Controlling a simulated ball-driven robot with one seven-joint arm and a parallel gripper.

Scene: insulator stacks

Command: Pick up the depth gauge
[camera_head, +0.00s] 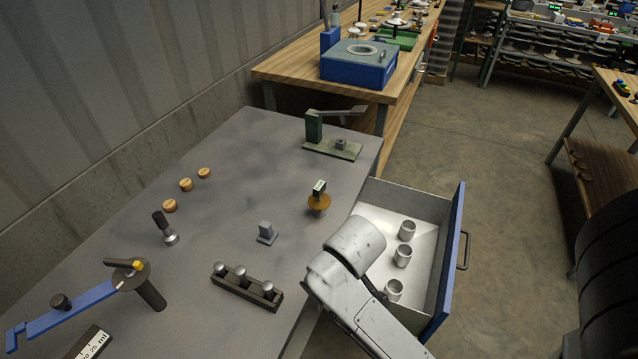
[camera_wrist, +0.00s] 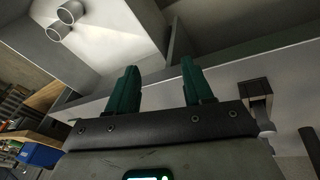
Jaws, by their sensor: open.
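The thing that looks most like the depth gauge is a small instrument with a round amber disc and a dark block with a pale face on top (camera_head: 319,198). It stands upright on the grey table near its right edge, though I cannot be sure of its identity. My gripper (camera_wrist: 159,64) shows in the wrist view with two green fingers spread apart and nothing between them. In the head view my arm hides the gripper, near the open drawer. I cannot make out the gauge in the wrist view.
The open drawer (camera_head: 459,250) holds grey cups (camera_head: 403,255). The grey table (camera_head: 235,160) carries a green stand (camera_head: 333,147), a grey block (camera_head: 267,232), a dark rack (camera_head: 246,288) with metal pins, a black-handled tool (camera_head: 165,230) and a blue lever (camera_head: 85,296). Much of its middle is clear.

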